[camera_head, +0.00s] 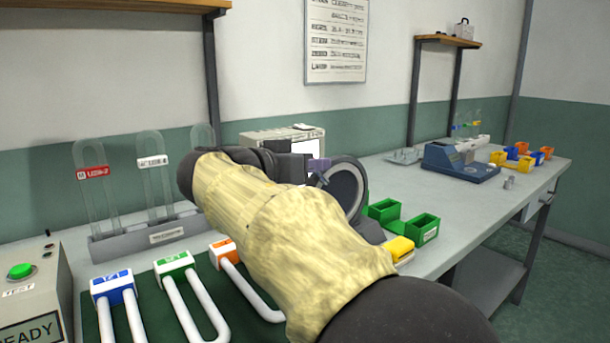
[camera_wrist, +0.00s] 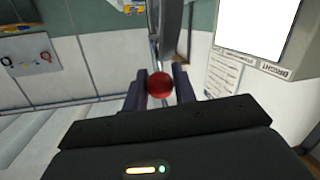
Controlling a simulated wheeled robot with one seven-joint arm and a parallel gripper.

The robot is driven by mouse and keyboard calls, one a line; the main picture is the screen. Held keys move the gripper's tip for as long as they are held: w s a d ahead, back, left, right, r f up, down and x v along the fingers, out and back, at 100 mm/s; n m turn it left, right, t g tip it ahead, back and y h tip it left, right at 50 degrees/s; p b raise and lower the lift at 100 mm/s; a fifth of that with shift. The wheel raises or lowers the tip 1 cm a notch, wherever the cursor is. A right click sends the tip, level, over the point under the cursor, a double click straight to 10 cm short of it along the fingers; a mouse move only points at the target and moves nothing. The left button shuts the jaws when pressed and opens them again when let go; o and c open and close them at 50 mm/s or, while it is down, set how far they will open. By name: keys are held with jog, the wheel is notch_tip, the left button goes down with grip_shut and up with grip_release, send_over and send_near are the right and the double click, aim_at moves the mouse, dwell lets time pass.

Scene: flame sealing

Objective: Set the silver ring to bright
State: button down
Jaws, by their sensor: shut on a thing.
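My gripper (camera_wrist: 160,84) is shut on a small red ball knob (camera_wrist: 159,86), with one dark finger on each side of it. A grey, round-edged part (camera_wrist: 172,28) rises just beyond the knob in the wrist view, seen nearly edge-on. In the head view a dark disc with a silver rim (camera_head: 345,188), likely the silver ring, stands beside my gripper, partly hidden by my arm. A beige instrument with a lit white panel (camera_wrist: 255,28) carries the word BRIGHT at its lower edge. The instrument's top (camera_head: 275,136) shows behind my arm. The knob is hidden in the head view.
Green bins (camera_head: 421,228) and a yellow bin (camera_head: 398,249) stand right of my arm. A rack (camera_head: 150,237) holds U-shaped tubes at the left. Labelled white tubes lie on a green mat (camera_head: 144,270) in front. A blue device (camera_head: 460,163) sits farther along the bench.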

jog(key=shift+s+a+f, duration=0.1)
jog(key=shift+a+f, duration=0.15)
jog(key=shift+f, duration=0.05)
jog(key=c, duration=1.2)
grip_release()
jog(key=shift+o, duration=0.2)
jog(key=p+v, duration=0.2)
jog(key=v, duration=1.5)
jog(key=shift+a, duration=0.15)
